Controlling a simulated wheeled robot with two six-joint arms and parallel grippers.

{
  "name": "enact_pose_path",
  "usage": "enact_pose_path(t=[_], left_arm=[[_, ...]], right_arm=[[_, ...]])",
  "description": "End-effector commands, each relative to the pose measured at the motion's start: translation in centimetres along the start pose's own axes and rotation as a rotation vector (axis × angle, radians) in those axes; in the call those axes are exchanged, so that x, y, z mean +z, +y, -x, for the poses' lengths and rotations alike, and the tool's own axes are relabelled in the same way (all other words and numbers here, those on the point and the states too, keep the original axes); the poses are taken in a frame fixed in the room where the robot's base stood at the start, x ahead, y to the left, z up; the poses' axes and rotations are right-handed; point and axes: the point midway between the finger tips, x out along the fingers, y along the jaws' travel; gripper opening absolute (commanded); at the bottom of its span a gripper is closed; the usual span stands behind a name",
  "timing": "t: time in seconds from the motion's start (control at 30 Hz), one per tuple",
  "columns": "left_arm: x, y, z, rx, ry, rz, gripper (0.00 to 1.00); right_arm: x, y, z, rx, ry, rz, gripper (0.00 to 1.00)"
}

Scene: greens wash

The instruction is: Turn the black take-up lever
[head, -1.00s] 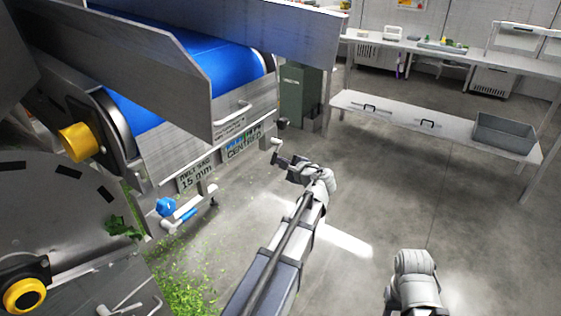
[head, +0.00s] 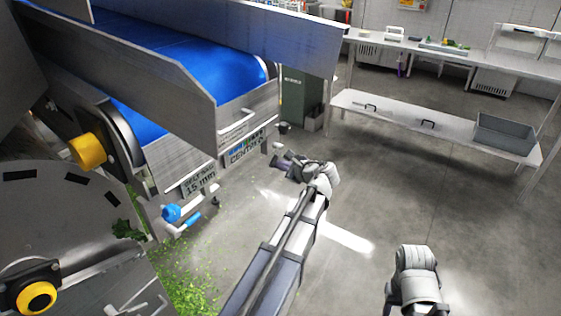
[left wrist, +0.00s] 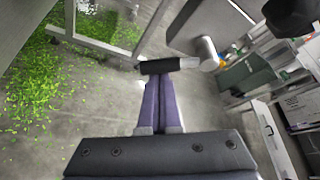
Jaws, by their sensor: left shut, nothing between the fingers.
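The black grip of a lever (left wrist: 160,66) with a bare metal end lies crosswise just past my left fingertips in the left wrist view. I cannot tell whether they touch it. My left gripper (left wrist: 153,80) is shut and empty, its two purple fingers side by side. In the head view my left gripper (head: 279,163) is low by the right end of the conveyor (head: 195,65), below a pale bracket. The lever is hard to make out there, small and partly merged with the fingertips. My right gripper is not in view; only part of my right arm shows.
A black knob (left wrist: 290,14) is at the upper right of the left wrist view. A blue-handled valve (head: 172,213) sits below the conveyor. Green scraps (head: 190,285) litter the floor. A shelf with a grey bin (head: 504,133) stands at the right; open floor lies between.

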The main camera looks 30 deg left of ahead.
Motion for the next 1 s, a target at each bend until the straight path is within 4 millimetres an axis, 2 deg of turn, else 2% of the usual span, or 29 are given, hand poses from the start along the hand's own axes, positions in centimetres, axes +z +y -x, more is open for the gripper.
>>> enact_pose_path(t=[0.03,0.2,0.6,1.0], left_arm=[[0.6,-0.4,0.3,0.022,-0.001,-0.040,0.00],[1.3,-0.3,0.6,0.095,-0.001,-0.182,0.00],[2.5,-0.4,1.3,0.230,-0.002,-0.445,0.00],[3.1,-0.4,1.6,0.238,-0.002,-0.458,0.00]], right_arm=[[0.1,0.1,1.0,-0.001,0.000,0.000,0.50],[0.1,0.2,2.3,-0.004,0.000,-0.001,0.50],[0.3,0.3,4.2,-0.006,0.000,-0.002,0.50],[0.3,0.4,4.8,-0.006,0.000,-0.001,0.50]])
